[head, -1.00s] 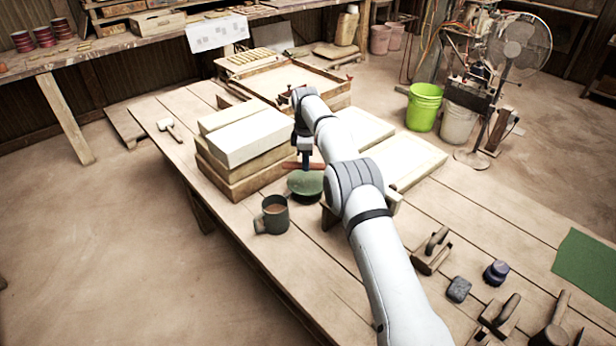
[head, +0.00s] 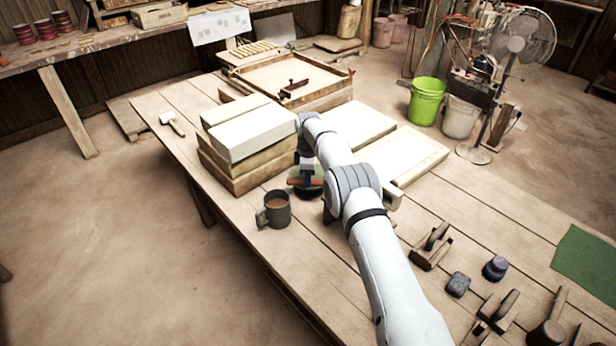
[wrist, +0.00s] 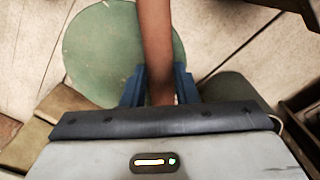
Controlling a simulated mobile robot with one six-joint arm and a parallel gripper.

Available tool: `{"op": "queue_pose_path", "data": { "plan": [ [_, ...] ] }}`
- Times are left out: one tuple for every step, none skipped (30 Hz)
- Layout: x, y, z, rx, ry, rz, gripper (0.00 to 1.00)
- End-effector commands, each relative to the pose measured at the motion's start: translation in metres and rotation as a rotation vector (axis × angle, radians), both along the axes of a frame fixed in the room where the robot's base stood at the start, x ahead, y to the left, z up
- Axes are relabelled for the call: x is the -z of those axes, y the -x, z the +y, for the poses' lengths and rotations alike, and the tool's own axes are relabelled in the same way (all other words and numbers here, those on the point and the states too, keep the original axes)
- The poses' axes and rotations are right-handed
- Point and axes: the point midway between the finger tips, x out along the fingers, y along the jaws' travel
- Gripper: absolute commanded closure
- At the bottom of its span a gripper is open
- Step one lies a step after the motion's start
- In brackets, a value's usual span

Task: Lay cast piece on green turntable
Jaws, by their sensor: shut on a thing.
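The cast piece is a reddish-brown bar (wrist: 155,40), held between the blue fingers of my gripper (wrist: 158,88) in the wrist view. It stretches across the green turntable (wrist: 95,55), a round disc that shows on both sides of it. In the head view the piece (head: 293,182) is low over the turntable (head: 318,173), which my gripper (head: 306,180) and the piece partly cover. I cannot tell whether the piece touches the disc. The lower end of the piece is hidden by my gripper body in the wrist view.
A dark mug (head: 275,211) stands close in front of the turntable. Stacked plaster blocks (head: 250,135) rise just behind it to the left. Pale mould slabs (head: 405,150) lie to the right. Planes and tools (head: 433,246) lie at the front right of the bench.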

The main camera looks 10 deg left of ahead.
Motion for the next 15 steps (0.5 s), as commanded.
{"op": "queue_pose_path", "data": {
  "plan": [
    [0.0034,0.0000,0.0002,0.000,0.000,0.000,0.98],
    [0.0024,0.0001,0.0002,0.000,0.000,0.000,0.72],
    [0.0017,0.0001,0.0002,0.000,0.000,0.000,0.68],
    [0.0017,0.0002,0.0002,0.000,0.000,0.000,0.66],
    [0.0017,0.0002,0.0003,0.000,0.000,0.000,0.64],
    [0.0016,0.0004,0.0005,-0.001,0.000,0.000,0.60],
    [0.0016,0.0005,0.0007,-0.001,0.000,0.000,0.58],
    [0.0016,0.0005,0.0008,-0.002,0.000,0.000,0.55],
    [0.0016,0.0006,0.0008,-0.002,0.000,0.000,0.52],
    [0.0016,0.0006,0.0008,-0.002,0.000,0.000,0.52],
    [0.0016,0.0006,0.0008,-0.002,0.000,0.000,0.52],
    [0.0016,0.0006,0.0008,-0.002,0.000,0.000,0.52],
    [0.0016,0.0006,0.0008,-0.002,0.000,0.000,0.52],
    [0.0016,0.0006,0.0008,-0.001,0.000,0.000,0.52],
    [0.0015,0.0006,0.0008,-0.001,0.000,0.000,0.52]
  ]
}}
